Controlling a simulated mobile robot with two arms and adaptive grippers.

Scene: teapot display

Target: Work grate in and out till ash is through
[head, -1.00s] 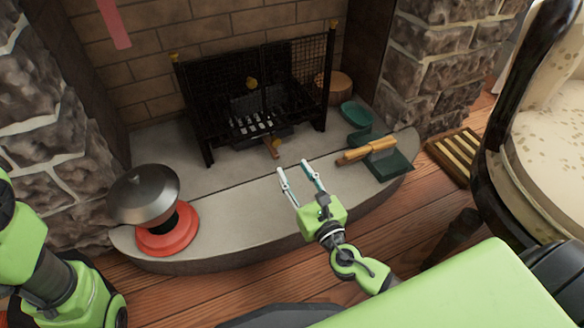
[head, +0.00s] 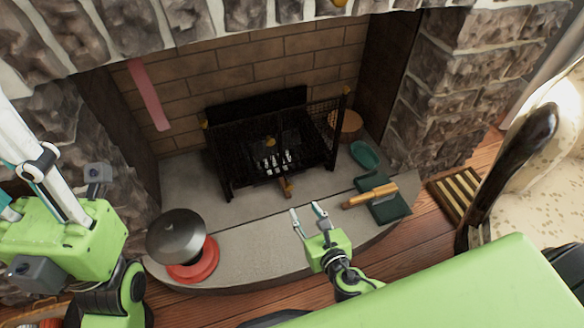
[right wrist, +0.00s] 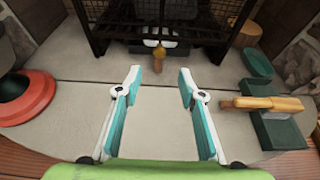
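The black fire basket (head: 225,165) stands in the fireplace. Pale grate bars (head: 277,160) show low in its front, and a short wooden handle (head: 286,189) sticks out below them. The handle also shows in the right wrist view (right wrist: 158,64), ahead of the fingers. My right gripper (head: 306,212) is open and empty over the hearth slab, pointing at the handle and apart from it. In the right wrist view its two fingers (right wrist: 160,85) are spread wide. My left gripper (head: 42,165) is raised close at the left; its fingertips run out of the picture. Any ash is too small to tell.
A red round base with a grey domed lid (head: 177,236) stands at the hearth's left. A green dustpan with a wooden-handled brush (head: 370,195), a green dish (head: 364,154) and a log (head: 345,123) are at the right. The slab before the handle is clear.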

